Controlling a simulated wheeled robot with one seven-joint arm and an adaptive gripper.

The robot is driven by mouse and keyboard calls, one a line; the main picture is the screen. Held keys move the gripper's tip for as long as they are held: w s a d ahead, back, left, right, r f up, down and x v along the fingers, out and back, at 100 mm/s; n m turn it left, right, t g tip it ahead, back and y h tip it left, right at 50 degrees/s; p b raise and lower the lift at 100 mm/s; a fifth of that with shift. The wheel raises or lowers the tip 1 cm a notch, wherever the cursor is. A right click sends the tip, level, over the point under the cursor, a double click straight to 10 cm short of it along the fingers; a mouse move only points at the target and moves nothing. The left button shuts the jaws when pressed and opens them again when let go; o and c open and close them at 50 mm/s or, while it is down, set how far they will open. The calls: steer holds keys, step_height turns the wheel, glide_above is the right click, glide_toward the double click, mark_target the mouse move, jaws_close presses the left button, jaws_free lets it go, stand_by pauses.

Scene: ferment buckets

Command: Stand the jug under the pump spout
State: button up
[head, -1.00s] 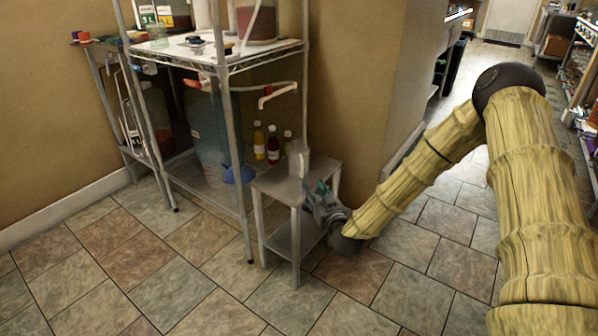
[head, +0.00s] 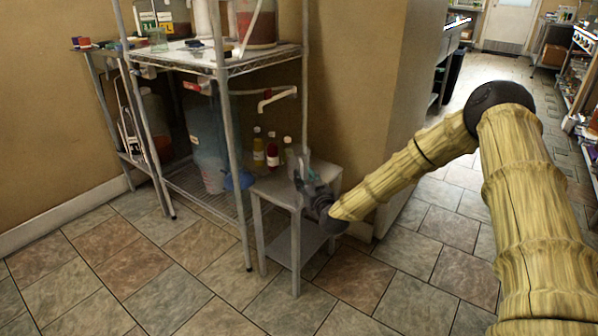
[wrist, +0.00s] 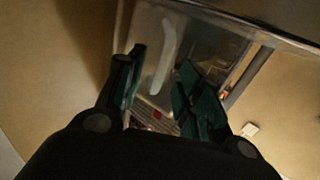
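The grey, see-through jug (head: 292,156) stands on the small metal side table (head: 270,190), partly hidden by my gripper. The pump spout (head: 277,95) is a pale bent pipe on the shelf rack, above and left of the jug, so the jug is not under it. My gripper (head: 304,176) is at the right side of the jug, over the table top. In the wrist view my gripper (wrist: 160,88) has its teal-padded fingers apart, with the jug's pale handle (wrist: 165,55) showing in the gap. No finger clearly touches the handle.
The wire rack (head: 240,170) stands left of the table, its post close beside it. A blue container (head: 208,140) and several bottles (head: 272,150) stand behind. A wall corner is at the right. The tiled floor in front is clear.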

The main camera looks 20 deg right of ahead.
steer(key=shift+w, duration=0.45)
jaws_close()
steer(key=shift+r, duration=0.15)
